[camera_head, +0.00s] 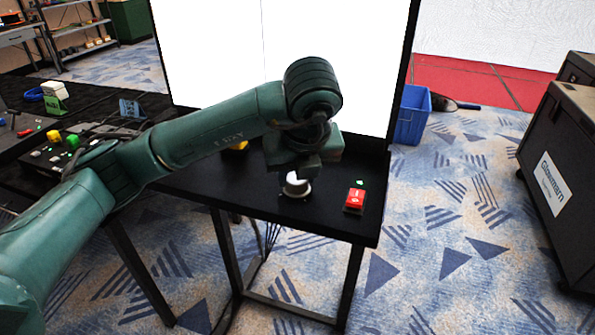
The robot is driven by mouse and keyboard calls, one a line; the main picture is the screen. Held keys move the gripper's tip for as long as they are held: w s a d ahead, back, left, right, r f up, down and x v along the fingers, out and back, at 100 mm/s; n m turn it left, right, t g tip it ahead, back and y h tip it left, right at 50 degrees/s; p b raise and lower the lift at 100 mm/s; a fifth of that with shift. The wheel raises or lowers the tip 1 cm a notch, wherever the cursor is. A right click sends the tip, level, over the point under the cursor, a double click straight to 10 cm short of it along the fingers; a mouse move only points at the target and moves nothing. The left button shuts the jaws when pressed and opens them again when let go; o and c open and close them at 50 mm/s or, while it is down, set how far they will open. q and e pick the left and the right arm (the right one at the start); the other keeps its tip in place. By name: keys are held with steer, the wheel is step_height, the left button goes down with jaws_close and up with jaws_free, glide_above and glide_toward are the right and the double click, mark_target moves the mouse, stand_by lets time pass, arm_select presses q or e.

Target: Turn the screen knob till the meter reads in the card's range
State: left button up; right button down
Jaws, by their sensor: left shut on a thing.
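My left arm reaches in from the left over the black table, and my left gripper (297,174) points down, shut on a round white knob (296,189) on the table top. The gripper and wrist hide the knob's upper part and the fingertips are hard to make out. The large screen (215,55) behind the table is plain white where it shows; no meter reading can be seen. I cannot make out a card with a range. My right gripper is not in view.
A red box (355,198) with a small green light behind it stands right of the knob. A yellow thing (238,146) is partly behind my arm. A control desk with colored buttons (73,142) is at the left. A blue bin (411,115) and a black case (560,180) stand right.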

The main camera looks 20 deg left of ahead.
arm_select(q)
steer(key=o, duration=1)
steer(key=p+v, duration=0.2)
steer(key=v, duration=1.1)
steer(key=shift+d, duration=0.1)
